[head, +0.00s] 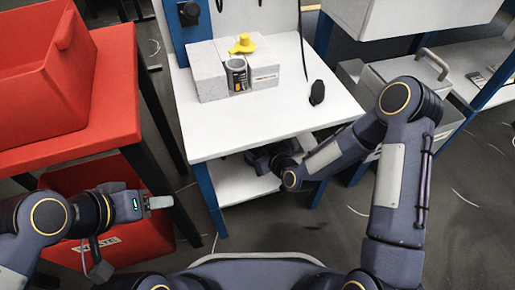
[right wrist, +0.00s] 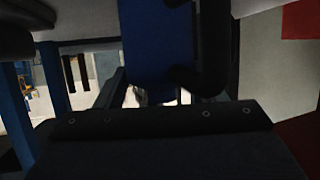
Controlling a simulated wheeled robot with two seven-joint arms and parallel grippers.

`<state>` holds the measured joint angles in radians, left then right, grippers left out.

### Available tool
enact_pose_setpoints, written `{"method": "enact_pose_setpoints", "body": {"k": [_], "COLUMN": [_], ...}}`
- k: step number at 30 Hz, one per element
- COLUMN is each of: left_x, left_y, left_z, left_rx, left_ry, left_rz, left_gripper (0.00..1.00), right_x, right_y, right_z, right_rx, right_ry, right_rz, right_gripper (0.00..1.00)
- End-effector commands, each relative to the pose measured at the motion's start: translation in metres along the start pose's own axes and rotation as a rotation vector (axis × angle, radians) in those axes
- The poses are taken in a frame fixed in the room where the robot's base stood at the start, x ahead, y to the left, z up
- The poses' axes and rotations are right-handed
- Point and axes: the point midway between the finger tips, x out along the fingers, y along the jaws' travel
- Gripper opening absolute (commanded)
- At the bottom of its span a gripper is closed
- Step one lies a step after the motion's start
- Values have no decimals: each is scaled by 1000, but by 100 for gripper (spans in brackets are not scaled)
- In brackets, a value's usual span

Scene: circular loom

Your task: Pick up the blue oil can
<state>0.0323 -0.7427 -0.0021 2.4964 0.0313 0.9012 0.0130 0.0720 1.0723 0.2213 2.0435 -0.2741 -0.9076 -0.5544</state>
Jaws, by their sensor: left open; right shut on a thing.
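My right gripper (head: 258,160) reaches under the white table's top, above its lower shelf, and the tabletop partly hides it. In the right wrist view a blue body, seemingly the blue oil can (right wrist: 155,55), fills the middle in front of the dark gripper. The gripper is shut on it. Only part of the can shows, and its top and base are out of view. In the head view I cannot make the can out. My left gripper (head: 160,202) is open and empty, in front of the red bins on the left, far from the can.
The white table (head: 215,135) has blue legs and a lower shelf (head: 240,185). Red bins (head: 75,90) stand left; a grey case (head: 400,75) is right.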

Motion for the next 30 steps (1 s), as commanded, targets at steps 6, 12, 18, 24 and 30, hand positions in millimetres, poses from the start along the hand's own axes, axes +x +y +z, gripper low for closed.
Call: {"method": "enact_pose_setpoints", "body": {"k": [6, 12, 18, 24, 30], "left_x": [-12, -20, -27, -31, -31], "left_y": [5, 9, 12, 14, 14], "left_z": [-6, -10, -14, -15, -16], "left_rx": [0, 0, 0, 0, 0], "left_ry": [0, 0, 0, 0, 0], "left_rz": [0, 0, 0, 0, 0], "left_gripper": [54, 54, 54, 54, 54], "right_x": [-9, -33, -84, -135, -166], "right_y": [0, 0, 0, 0, 0], "right_z": [-24, -24, -2, 19, 33], "right_rx": [-3, 1, 3, 5, 2], "right_ry": [4, -3, -6, -3, 0], "right_rz": [0, 1, 1, 2, 1], "right_gripper": [32, 32, 32, 32, 32]}}
